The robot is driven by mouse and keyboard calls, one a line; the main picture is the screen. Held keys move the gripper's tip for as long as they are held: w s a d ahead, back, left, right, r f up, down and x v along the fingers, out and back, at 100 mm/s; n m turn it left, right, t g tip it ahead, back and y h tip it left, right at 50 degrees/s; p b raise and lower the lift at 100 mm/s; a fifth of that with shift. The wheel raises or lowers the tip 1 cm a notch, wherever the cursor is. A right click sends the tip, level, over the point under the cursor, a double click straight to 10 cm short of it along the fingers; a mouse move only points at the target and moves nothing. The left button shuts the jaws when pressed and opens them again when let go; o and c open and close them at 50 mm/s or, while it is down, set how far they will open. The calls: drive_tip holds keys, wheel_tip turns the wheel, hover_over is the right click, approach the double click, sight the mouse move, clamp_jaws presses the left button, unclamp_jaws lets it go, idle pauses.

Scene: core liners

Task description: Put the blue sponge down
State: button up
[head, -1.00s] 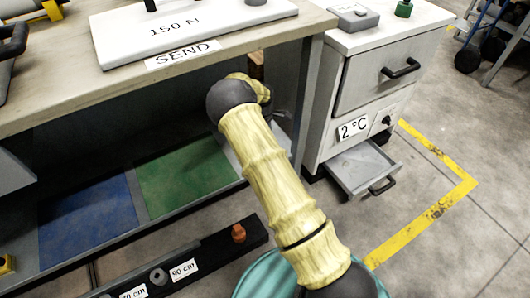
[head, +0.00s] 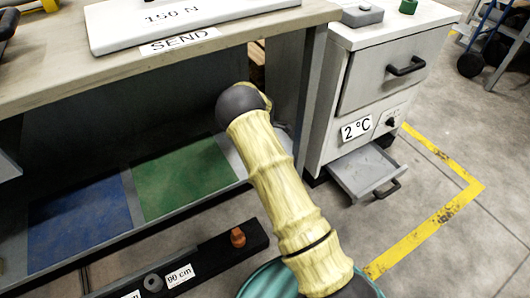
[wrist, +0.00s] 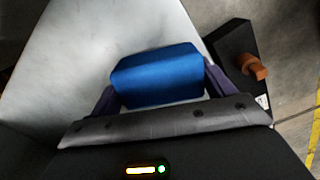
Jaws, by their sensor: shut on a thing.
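The blue sponge (wrist: 157,70) is a blue block between the two dark fingers of my gripper (wrist: 160,88) in the wrist view. My gripper is shut on it, with a finger against each side. A pale grey surface lies behind the sponge; I cannot tell whether the sponge touches it. In the head view my yellow-sleeved arm reaches towards the space below the workbench (head: 120,62). The gripper and the sponge are hidden there.
A blue mat (head: 80,222) and a green mat (head: 185,178) lie on the low shelf under the bench. A black rail (head: 215,258) with an orange peg (head: 237,237) runs in front. A grey cabinet (head: 376,90) with a pulled-out lower drawer (head: 366,172) stands at right.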

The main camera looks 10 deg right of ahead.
drive_tip(key=o, duration=1)
drive_tip(key=shift+f, duration=0.1)
drive_tip(key=shift+o, duration=0.2)
drive_tip(key=r+p, duration=0.2)
drive_tip(key=r, duration=0.2)
drive_tip(key=r+p, duration=0.2)
drive_tip(key=r, duration=0.1)
drive_tip(key=shift+a+r+p, duration=0.2)
drive_tip(key=shift+r+p, duration=0.1)
drive_tip(key=shift+r, duration=0.1)
drive_tip(key=shift+s+f, duration=0.1)
